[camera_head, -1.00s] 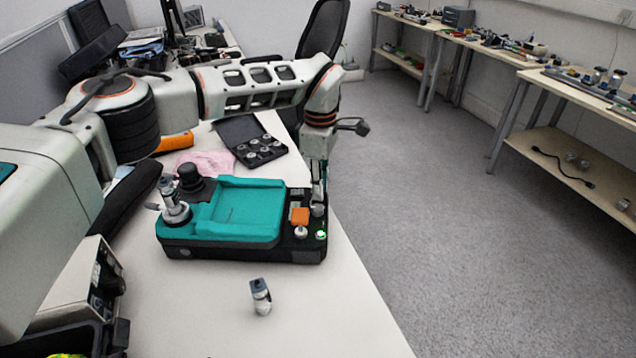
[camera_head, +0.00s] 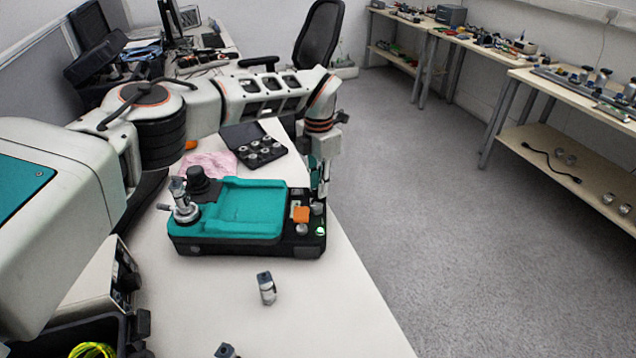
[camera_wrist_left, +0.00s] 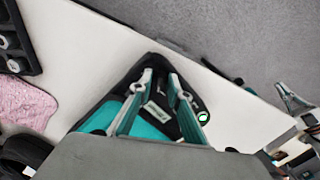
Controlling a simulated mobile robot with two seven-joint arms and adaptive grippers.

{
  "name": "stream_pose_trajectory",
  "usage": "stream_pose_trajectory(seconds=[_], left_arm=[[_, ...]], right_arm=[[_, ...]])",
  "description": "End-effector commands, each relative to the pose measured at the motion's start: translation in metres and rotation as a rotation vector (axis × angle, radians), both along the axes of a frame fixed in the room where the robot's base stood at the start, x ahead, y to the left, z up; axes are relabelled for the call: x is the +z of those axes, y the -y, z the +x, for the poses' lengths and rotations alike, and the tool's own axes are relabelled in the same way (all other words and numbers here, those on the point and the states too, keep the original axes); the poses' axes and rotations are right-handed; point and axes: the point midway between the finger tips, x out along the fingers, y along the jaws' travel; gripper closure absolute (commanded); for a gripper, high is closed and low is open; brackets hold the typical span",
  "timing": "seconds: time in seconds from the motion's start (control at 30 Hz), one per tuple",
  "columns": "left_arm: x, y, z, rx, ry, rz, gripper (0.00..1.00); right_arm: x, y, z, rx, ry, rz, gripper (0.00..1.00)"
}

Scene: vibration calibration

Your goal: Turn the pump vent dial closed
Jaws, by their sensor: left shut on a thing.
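The pump (camera_head: 240,215) is a teal-topped black unit on the white table. On its right end are a grey knob (camera_head: 317,208), an orange block (camera_head: 300,214), a silver knob (camera_head: 302,229) and a green-ringed button (camera_head: 320,231). The ringed button also shows in the left wrist view (camera_wrist_left: 203,117). My left gripper (camera_head: 320,194) points down at the back right corner, shut on what looks like the grey knob; its fingers hide part of it. In the left wrist view its fingertips (camera_wrist_left: 159,86) frame the pump's corner. Which control is the vent dial is not readable.
A black tray of round fittings (camera_head: 258,150) and a pink cloth (camera_head: 212,163) lie behind the pump. A small fitting (camera_head: 267,289) stands in front. A gripper-like part, perhaps my right gripper (camera_wrist_left: 288,100), shows at the wrist view's right. Shelving benches (camera_head: 560,90) stand across the floor.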

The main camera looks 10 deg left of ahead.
Motion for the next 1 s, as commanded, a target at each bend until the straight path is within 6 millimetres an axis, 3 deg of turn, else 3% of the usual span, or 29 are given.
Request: stream_pose_trajectory(seconds=[0.33, 0.9, 0.93, 0.97, 1.0], left_arm=[[0.0, -0.0007, 0.0002, 0.144, 0.001, 0.001, 1.0], [-0.0009, -0.0008, 0.0002, 0.171, -0.001, 0.001, 1.0], [-0.0009, -0.0009, 0.0001, 0.171, -0.001, 0.001, 0.75], [-0.0009, -0.0009, 0.0001, 0.171, -0.001, 0.001, 0.67], [-0.0009, -0.0008, 0.0002, 0.171, -0.001, 0.001, 0.66]], right_arm=[[0.0035, -0.0022, -0.0008, 0.002, -0.001, 0.006, 1.0], [0.0, -0.0025, -0.0059, 0.002, -0.012, 0.007, 1.0], [0.0005, -0.0024, -0.0057, 0.002, -0.012, 0.006, 1.0], [0.001, -0.0025, -0.0054, 0.002, -0.01, 0.007, 1.0], [0.0017, -0.0026, -0.005, 0.002, -0.009, 0.007, 1.0]])
